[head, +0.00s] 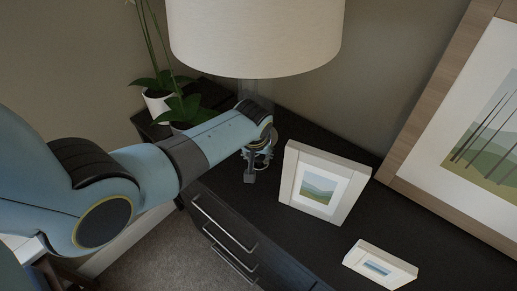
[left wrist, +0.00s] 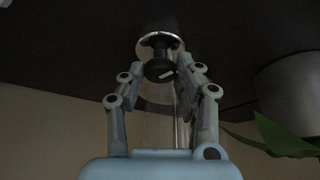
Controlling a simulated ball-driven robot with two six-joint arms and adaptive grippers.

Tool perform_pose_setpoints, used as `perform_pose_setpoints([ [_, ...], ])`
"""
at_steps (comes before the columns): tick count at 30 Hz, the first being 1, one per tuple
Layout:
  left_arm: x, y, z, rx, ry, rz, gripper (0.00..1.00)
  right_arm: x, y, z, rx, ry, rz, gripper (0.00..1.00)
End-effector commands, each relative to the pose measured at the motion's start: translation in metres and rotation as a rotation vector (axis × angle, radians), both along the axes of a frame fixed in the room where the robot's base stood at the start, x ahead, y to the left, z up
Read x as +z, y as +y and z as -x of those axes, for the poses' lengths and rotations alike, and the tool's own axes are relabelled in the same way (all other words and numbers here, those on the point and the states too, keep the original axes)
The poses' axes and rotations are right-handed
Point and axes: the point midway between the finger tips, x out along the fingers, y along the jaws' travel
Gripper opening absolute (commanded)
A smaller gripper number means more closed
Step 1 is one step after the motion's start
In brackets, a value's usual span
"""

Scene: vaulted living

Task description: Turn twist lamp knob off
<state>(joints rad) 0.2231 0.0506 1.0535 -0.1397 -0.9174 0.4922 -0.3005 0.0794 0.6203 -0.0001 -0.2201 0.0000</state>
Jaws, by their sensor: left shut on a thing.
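The lamp has a wide white shade (head: 255,38) and a clear stem (head: 256,88) below it, standing on the dark cabinet top. My left gripper (head: 258,152) is low in front of the lamp stem. In the left wrist view its two fingers (left wrist: 163,82) are shut on the knob, one on either side. In the head view the knob is hidden by the gripper. My right gripper is in neither view.
A small framed picture (head: 322,184) stands close right of the left gripper. A smaller white frame (head: 380,264) lies farther right, and a large wooden frame (head: 430,130) leans behind. A potted plant (head: 157,104) is left of the lamp. Drawer handles (head: 222,224) line the cabinet front.

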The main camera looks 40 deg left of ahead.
Motion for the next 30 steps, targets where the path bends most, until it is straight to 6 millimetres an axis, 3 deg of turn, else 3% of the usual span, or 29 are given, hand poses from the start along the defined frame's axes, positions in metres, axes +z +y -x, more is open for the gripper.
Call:
perform_pose_setpoints([
  [13,0.0002,-0.0015,-0.0018,0.248,-0.002,0.001,0.0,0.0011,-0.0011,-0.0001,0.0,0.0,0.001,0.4],
  [30,-0.0003,-0.0013,-0.001,0.294,0.0,0.001,0.0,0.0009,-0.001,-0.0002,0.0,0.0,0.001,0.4],
])
